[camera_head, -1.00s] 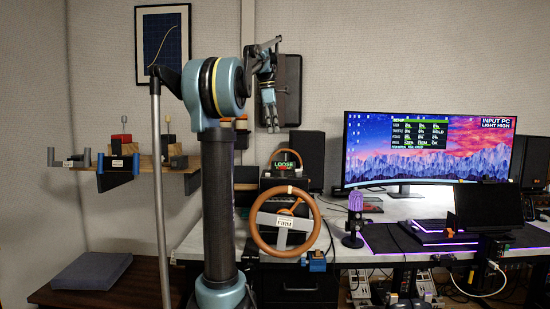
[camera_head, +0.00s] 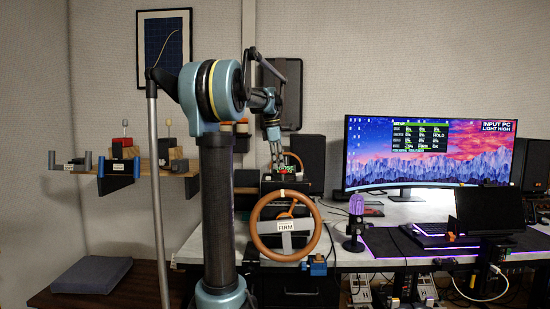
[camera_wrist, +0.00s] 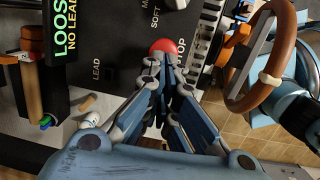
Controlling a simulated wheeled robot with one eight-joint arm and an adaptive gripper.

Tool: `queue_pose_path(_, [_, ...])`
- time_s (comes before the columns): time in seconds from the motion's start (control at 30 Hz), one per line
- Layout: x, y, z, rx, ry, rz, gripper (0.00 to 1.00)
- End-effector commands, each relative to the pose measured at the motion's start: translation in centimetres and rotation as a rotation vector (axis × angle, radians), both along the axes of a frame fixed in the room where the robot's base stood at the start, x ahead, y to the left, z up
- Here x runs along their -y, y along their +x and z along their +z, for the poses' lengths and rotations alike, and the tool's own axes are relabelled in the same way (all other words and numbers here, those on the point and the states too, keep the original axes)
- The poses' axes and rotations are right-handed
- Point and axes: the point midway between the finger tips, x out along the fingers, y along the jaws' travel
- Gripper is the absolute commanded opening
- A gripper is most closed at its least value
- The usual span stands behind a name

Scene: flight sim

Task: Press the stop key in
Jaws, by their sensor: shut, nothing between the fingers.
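The stop key is a round red button (camera_wrist: 163,46) on a dark panel (camera_wrist: 125,75) in the wrist view. A white label beside it shows only "TOP", the rest hidden by my fingers. My gripper (camera_wrist: 168,66) is shut and empty, its fingertips right at the button's near edge and overlapping it in the picture. I cannot tell whether they touch it. In the head view my gripper (camera_head: 278,160) points down over the box behind the steering wheel. I cannot make out the red button there.
A brown steering wheel (camera_head: 259,240) stands in front of the box; it also shows in the wrist view (camera_wrist: 285,60). A "LOOSE" display (camera_wrist: 62,40) is left of the panel. A monitor (camera_head: 430,155) and microphone (camera_head: 355,215) are to the right.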

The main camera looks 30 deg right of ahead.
Motion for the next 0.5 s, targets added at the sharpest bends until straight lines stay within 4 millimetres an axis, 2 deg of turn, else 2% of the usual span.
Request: queue_pose_path(0.5, [0.09,0.01,-0.72,0.0,0.0,0.0,0.0])
